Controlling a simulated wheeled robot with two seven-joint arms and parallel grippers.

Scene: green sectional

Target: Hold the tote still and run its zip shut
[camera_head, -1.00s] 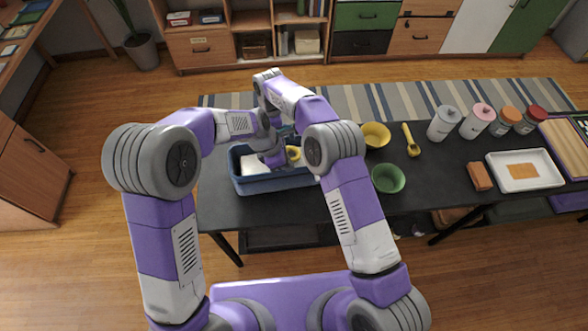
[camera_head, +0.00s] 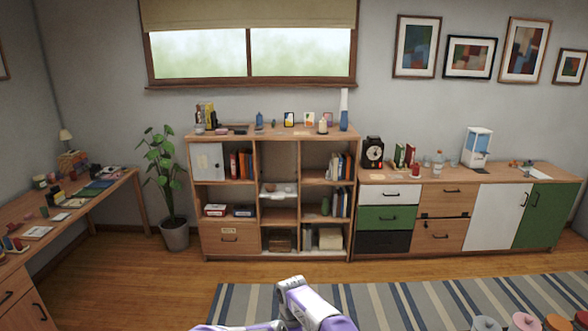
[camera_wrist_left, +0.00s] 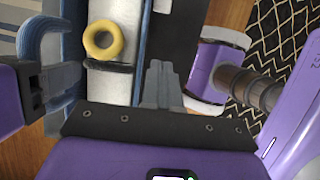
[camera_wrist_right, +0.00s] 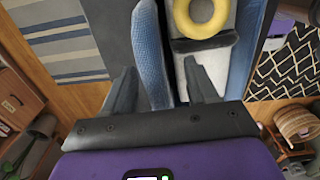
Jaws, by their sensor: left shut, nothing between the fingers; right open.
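The tote shows in both wrist views, with a blue wall (camera_wrist_right: 149,55) and a pale inside (camera_wrist_left: 115,25); the head view now does not show it. A yellow ring (camera_wrist_left: 103,40) sits by a dark bar (camera_wrist_left: 108,66) across the tote's opening; the ring also shows in the right wrist view (camera_wrist_right: 201,16). My left gripper (camera_wrist_left: 163,66) is shut and empty beside the tote's edge, apart from the ring. My right gripper (camera_wrist_right: 160,68) is open, with the blue wall between its fingers; contact is unclear. A blue curved piece (camera_wrist_left: 45,40), perhaps a handle, stands at left. The zip teeth cannot be made out.
The dark table top (camera_wrist_right: 108,30) is bare beside the tote. A striped rug (camera_head: 400,300) lies on the floor beyond. A shelf unit (camera_head: 270,135) and cabinets (camera_head: 470,215) line the far wall. Several jars show at the head view's bottom right, including a pink lid (camera_head: 524,322).

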